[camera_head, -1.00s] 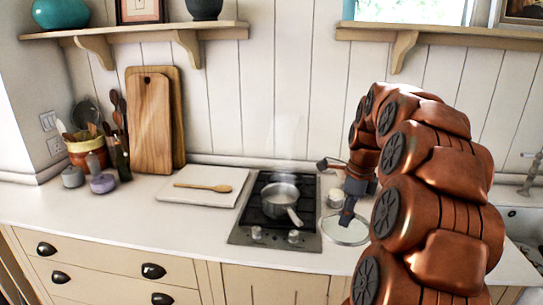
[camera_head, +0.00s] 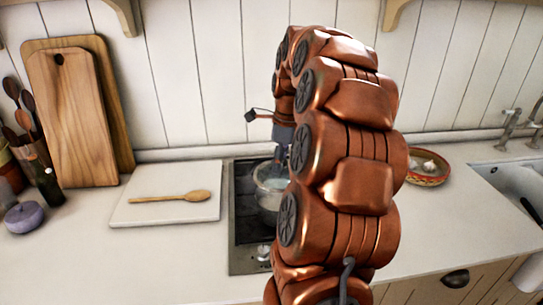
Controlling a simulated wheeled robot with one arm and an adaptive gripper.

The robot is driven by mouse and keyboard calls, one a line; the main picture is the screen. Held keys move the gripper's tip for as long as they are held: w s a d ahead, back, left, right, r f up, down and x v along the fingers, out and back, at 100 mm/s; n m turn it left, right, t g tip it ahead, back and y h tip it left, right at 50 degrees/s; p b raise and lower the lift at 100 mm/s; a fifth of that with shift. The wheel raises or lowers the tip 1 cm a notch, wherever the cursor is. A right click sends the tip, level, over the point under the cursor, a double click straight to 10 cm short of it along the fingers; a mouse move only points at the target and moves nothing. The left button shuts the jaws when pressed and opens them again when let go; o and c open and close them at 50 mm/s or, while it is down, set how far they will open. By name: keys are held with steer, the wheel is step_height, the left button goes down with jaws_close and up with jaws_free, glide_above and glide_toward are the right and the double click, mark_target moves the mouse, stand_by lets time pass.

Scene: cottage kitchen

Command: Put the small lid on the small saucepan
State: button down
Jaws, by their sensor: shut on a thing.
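The small saucepan (camera_head: 267,203) stands on the dark hob (camera_head: 246,228), partly hidden behind my arm. My gripper (camera_head: 281,162) is above the pan, shut on the small glass lid (camera_head: 264,178). The lid is at the top of the pan, over its opening. I cannot tell whether its rim is seated or still slightly raised. The right side of the pan, its handle and the right side of the lid are hidden by my arm.
A wooden spoon (camera_head: 172,197) lies on a pale board (camera_head: 148,212) left of the hob. Cutting boards (camera_head: 75,120) lean on the wall. A lidded purple pot (camera_head: 24,217) stands far left. A garlic bowl (camera_head: 428,170) and the sink (camera_head: 515,190) are right.

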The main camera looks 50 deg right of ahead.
mark_target(285, 162)
steer(key=shift+s+f+b, duration=0.15)
steer(key=shift+f+b, duration=0.25)
steer(key=shift+f, duration=2.35)
steer(key=shift+d, duration=0.1)
steer(key=shift+b, duration=0.65)
steer(key=shift+f+b, duration=0.3)
steer(key=shift+f, duration=0.15)
steer(key=c, duration=0.9)
jaws_free()
steer(key=shift+c, duration=0.2)
steer(key=shift+s+d+r+p, duration=0.15)
steer(key=shift+r+p, duration=0.2)
steer(key=shift+r, duration=1.5)
steer(key=shift+s+r+p, duration=0.2)
steer(key=shift+r+p, duration=0.15)
steer(key=shift+r, duration=1.45)
steer(key=shift+s+d+r+p, duration=0.15)
steer(key=shift+r+p, duration=0.2)
steer(key=shift+r, duration=1.5)
steer(key=shift+a, duration=0.1)
